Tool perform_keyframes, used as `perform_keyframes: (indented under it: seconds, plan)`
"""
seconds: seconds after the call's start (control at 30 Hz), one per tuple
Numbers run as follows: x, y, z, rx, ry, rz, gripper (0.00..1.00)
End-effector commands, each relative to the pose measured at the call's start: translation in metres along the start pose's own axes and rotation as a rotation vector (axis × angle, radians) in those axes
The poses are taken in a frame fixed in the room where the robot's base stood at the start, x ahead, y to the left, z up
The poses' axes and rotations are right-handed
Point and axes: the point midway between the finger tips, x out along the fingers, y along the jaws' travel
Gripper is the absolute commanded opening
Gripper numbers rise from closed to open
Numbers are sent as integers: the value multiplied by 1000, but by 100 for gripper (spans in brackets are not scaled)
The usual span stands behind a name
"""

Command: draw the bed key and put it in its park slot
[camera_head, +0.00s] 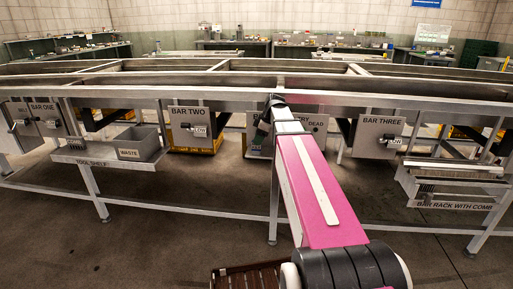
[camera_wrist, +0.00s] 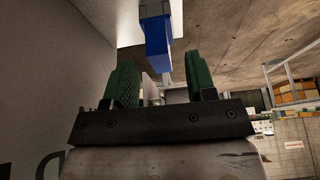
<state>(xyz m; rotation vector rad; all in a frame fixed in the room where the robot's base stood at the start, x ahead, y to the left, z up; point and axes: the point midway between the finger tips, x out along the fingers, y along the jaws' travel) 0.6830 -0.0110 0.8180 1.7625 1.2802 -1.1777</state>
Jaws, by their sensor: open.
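In the wrist view a blue block-shaped handle (camera_wrist: 157,42) with a grey end stands out by a pale panel; it may be the bed key, but I cannot read a label. My gripper (camera_wrist: 162,75) is open, with its two green fingers apart. The blue handle lies just beyond and between the fingertips in this view; I cannot tell whether it touches them. A small pale part shows between the fingers. In the head view my gripper (camera_head: 274,101) is at the machine frame and the handle is hidden behind my arm. I cannot identify the park slot.
Panels BAR ONE, BAR TWO (camera_head: 189,128) and BAR THREE (camera_head: 378,137) hang under the long frame. A tool shelf (camera_head: 105,158) with a waste bin (camera_head: 139,143) is left; a bar rack (camera_head: 452,183) is right.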

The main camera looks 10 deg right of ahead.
Motion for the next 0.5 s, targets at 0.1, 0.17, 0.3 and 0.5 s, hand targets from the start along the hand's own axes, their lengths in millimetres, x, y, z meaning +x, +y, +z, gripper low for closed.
perform_keyframes:
  seconds: [0.1,0.17,0.3,0.5]
  plan:
    - [17,-1,0,0,-1,-2,51]
    - [23,-1,0,0,0,-1,51]
    - [27,0,0,0,0,0,51]
    - [26,0,0,0,0,0,28]
